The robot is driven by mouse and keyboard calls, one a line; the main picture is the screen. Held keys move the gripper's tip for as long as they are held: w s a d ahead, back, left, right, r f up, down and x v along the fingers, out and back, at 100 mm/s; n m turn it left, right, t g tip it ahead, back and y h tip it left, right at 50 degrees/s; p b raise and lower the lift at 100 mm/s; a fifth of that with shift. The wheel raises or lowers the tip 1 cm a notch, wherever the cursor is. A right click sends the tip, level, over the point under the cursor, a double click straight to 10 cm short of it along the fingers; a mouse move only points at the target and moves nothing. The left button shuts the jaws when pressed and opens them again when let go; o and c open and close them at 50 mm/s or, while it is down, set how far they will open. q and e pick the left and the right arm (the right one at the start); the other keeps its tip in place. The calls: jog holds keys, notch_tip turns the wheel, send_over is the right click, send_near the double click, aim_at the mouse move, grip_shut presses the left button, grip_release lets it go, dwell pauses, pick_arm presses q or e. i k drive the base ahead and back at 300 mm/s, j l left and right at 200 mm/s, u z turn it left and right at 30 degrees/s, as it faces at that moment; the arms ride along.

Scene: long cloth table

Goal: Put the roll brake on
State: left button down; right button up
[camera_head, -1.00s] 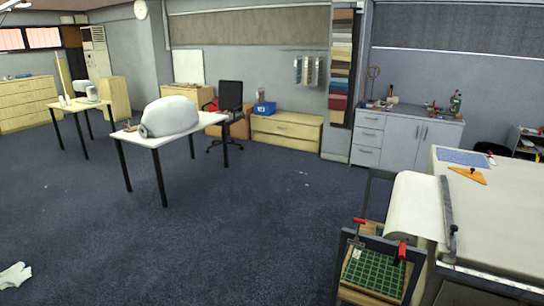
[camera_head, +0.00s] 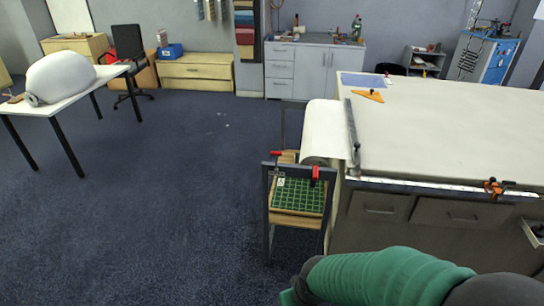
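A roll of white cloth (camera_head: 325,132) sits on a dark stand at the left end of the long table (camera_head: 440,130), its cloth leading onto the table top. Two red-handled parts show on the stand: one red handle (camera_head: 276,153) at the left and another red handle (camera_head: 315,174) at the right, near the front of the roll. I cannot tell which is the brake or how it is set. My green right arm enters at the bottom right, well in front of the stand and apart from it. Its gripper is not visible. My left gripper is out of view.
A green gridded mat (camera_head: 298,196) lies on a wooden shelf in the stand. A metal bar (camera_head: 352,130) crosses the cloth near the roll. An orange clamp (camera_head: 495,187) sits on the table's front edge. Open blue carpet (camera_head: 170,220) lies left of the stand.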

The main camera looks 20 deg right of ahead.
aim_at(275, 153)
jog(key=i+z, duration=0.2)
jog(key=z, duration=0.2)
jog(key=i+j+z, duration=0.15)
jog(key=z, duration=0.2)
jog(key=i+j+z, duration=0.1)
jog(key=i+j, duration=0.25)
jog(key=i+j+z, duration=0.1)
jog(key=i+j, duration=0.2)
jog(key=j, duration=0.15)
jog(key=i+j, duration=0.3)
jog(key=i+j+z, duration=0.15)
jog(key=i+j, duration=0.15)
jog(key=j, duration=0.25)
jog(key=i+j+z, duration=0.1)
jog(key=i+j, duration=0.2)
jog(key=j, duration=0.15)
